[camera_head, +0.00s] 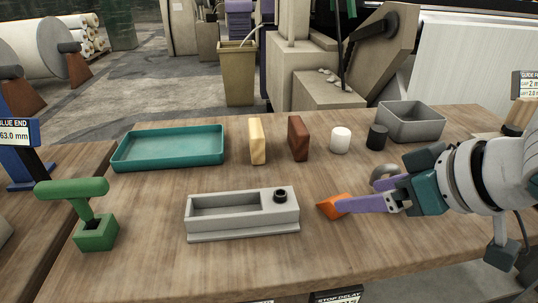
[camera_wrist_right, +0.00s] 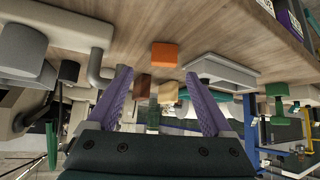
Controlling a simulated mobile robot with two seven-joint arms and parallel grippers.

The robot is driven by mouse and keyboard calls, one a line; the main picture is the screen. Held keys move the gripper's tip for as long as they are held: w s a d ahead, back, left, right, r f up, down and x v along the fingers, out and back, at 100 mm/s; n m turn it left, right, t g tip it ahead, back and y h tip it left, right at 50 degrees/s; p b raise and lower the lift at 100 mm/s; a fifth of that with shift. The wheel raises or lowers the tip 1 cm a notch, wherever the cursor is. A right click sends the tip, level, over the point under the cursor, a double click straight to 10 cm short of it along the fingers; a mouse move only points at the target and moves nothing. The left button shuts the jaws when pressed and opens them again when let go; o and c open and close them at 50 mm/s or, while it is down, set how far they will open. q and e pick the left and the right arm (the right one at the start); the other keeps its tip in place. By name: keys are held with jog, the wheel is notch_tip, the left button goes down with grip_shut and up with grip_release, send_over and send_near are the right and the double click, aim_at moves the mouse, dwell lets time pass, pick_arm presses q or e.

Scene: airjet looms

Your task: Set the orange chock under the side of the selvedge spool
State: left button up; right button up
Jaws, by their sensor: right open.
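The orange chock (camera_head: 335,204) lies on the wooden table to the right of the grey fixture. My right gripper (camera_head: 346,204) reaches in from the right with purple fingers, and a fingertip overlaps the chock's right part. In the right wrist view the fingers (camera_wrist_right: 160,85) are spread and empty, with the chock (camera_wrist_right: 164,55) beyond their tips. I cannot tell for sure which thing is the selvedge spool. A white cylinder (camera_head: 340,140) and a dark cylinder (camera_head: 377,137) stand upright farther back. A grey curved part (camera_head: 382,176) is mostly hidden behind my gripper. My left gripper is out of view.
The grey fixture (camera_head: 240,222) has a trough and a dark round socket. A teal tray (camera_head: 130,151), a tan block (camera_head: 257,142), a brown block (camera_head: 298,138) and a grey bin (camera_head: 390,127) stand behind. A green T-shaped stand (camera_head: 95,232) is at left. The front right table is clear.

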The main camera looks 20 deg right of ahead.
aim_at(327, 206)
jog(key=x, duration=0.1)
jog(key=b+x, duration=0.1)
jog(key=x, duration=0.2)
jog(key=shift+s+a+f+b, duration=0.15)
jog(key=shift+a+b, duration=0.15)
jog(key=shift+b, duration=0.05)
jog(key=shift+w+f, duration=0.3)
jog(key=shift+w, duration=0.1)
jog(key=shift+c, duration=1.3)
grip_shut()
